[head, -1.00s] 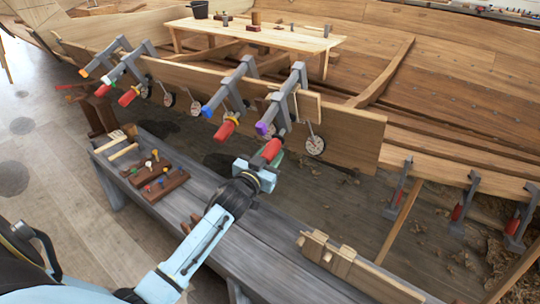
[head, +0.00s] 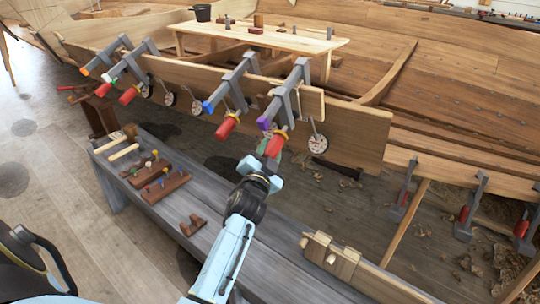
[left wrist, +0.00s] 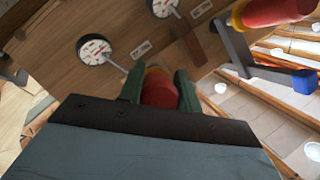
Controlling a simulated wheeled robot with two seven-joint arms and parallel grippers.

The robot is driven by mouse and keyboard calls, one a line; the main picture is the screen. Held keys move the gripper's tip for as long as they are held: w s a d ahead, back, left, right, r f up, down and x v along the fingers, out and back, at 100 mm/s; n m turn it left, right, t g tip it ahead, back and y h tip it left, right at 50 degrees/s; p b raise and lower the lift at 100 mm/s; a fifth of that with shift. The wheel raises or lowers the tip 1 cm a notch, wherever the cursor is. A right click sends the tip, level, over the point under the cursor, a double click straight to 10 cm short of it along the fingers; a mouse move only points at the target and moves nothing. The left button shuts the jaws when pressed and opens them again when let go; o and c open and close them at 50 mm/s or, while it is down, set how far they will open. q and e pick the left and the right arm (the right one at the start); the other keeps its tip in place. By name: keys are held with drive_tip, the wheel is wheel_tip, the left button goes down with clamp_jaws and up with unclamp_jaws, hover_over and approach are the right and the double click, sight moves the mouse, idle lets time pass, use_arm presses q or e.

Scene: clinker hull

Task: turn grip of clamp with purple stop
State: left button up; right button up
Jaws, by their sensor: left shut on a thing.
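The clamp with the purple stop (head: 264,123) is the rightmost of the clamps along the plank's upper edge. Its grey bar (head: 283,98) slants down, and its red grip (head: 276,147) hangs at the lower end. My left gripper (head: 267,163) is at that grip from below. In the left wrist view the green fingers are shut on both sides of the red grip (left wrist: 160,88), which has a yellowish end. The fingers hide part of the grip. My right gripper is not in view.
Close to the left is a clamp with a blue stop (head: 208,107) and red grip; further left are clamps with green and orange stops. A round dial (head: 318,143) hangs just right of my gripper. A grey bench (head: 150,197) with wooden blocks stands below.

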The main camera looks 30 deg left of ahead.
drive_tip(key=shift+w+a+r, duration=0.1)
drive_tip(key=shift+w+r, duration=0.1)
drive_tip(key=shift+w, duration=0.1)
use_arm(q)
drive_tip(key=o, duration=1)
drive_tip(key=p+v, duration=0.1)
drive_tip(key=v, duration=1.2)
drive_tip(key=shift+s+d, duration=0.15)
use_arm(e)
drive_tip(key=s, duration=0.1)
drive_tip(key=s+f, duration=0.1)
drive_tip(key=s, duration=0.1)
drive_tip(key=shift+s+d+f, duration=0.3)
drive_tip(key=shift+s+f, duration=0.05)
